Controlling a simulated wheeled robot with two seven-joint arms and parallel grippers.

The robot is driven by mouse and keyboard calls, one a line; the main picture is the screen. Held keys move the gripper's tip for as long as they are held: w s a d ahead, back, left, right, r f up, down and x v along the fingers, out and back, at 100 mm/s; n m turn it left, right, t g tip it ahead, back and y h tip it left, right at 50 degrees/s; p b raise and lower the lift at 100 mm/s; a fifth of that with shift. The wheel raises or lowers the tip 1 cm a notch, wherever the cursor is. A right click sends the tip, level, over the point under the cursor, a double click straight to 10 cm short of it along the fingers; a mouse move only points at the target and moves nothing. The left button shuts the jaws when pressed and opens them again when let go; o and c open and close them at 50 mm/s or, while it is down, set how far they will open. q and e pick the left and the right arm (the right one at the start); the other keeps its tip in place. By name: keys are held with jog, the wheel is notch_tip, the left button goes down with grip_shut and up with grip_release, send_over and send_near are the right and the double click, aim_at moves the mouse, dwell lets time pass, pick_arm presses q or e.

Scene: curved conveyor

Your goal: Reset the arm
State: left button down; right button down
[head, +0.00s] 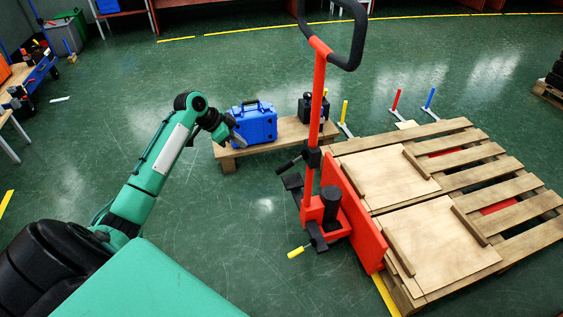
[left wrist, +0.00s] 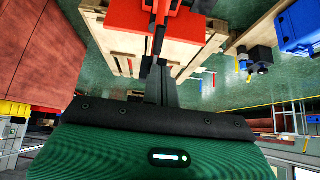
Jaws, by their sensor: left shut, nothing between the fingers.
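My left arm (head: 155,168) is green and reaches out from the lower left in the head view. Its gripper (head: 237,137) hangs at the left side of a blue case (head: 257,122), seeming close to it; I cannot tell whether they touch. In the left wrist view the dark fingers of the left gripper (left wrist: 159,82) are together with nothing between them. The blue case also shows at the upper right of the left wrist view (left wrist: 298,28), apart from the fingers. My right gripper is not in view.
The case stands on a low wooden bench (head: 285,135) beside a black device (head: 312,108). A red pallet jack (head: 318,130) stands at the right, with wooden pallets (head: 470,165) bearing boards behind it. The green floor (head: 260,215) before the bench is clear.

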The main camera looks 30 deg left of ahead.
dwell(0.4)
